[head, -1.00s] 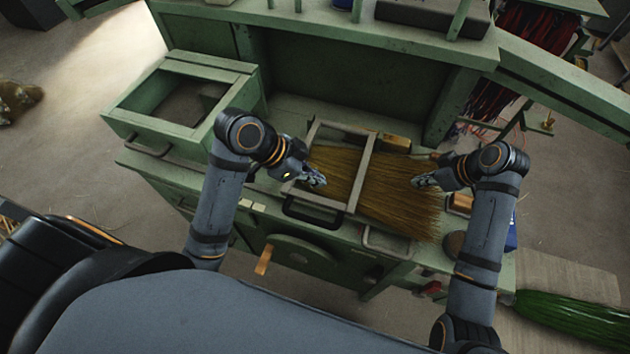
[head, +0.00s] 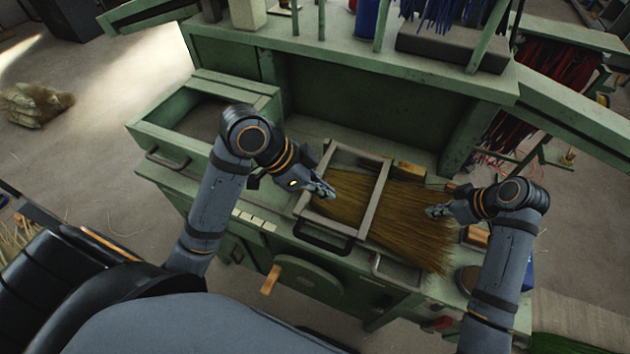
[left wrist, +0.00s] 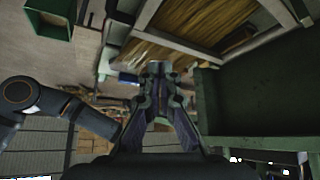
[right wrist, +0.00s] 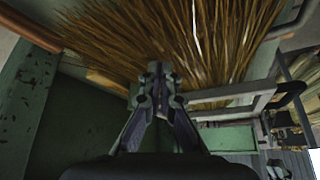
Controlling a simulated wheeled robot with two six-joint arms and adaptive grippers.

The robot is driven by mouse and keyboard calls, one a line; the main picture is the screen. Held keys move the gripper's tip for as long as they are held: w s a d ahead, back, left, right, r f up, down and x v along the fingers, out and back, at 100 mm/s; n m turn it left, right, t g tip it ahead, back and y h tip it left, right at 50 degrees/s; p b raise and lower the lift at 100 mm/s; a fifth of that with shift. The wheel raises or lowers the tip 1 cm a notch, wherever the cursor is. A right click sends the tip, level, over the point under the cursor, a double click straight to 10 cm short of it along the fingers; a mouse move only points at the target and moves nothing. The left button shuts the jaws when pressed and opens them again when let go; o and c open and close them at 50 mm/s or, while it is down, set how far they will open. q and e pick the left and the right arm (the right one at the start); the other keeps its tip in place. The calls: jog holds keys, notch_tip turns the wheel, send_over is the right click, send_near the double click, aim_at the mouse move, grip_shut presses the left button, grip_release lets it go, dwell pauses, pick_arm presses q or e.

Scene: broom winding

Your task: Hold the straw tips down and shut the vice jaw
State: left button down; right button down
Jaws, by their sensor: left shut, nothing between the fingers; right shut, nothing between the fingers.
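A flat bundle of brown straw (head: 408,222) lies on the green bench and fans out to loose tips at the right. A grey metal frame (head: 371,205) with a black handle (head: 322,241) lies across it; it looks like the vice jaw, but I cannot tell whether it is shut. My left gripper (head: 329,192) is shut and empty, over the straw inside the frame. My right gripper (head: 431,211) is shut and empty over the fanned straw near the tips; contact is unclear. Straw shows beyond both grippers in the left wrist view (left wrist: 207,18) and right wrist view (right wrist: 150,40).
An open green drawer box (head: 205,110) stands left of the frame. A shelf (head: 400,60) with bottles and a dark box rises behind. A wooden block (head: 409,170) lies behind the straw. A wooden crank handle (head: 271,280) sticks out at the front.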

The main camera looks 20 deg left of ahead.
jog(key=shift+a, duration=0.1)
pick_arm(q)
jog(key=shift+v, duration=2.7)
jog(key=shift+a, duration=0.1)
jog(key=shift+r, duration=0.1)
pick_arm(e)
jog(key=shift+r, duration=0.1)
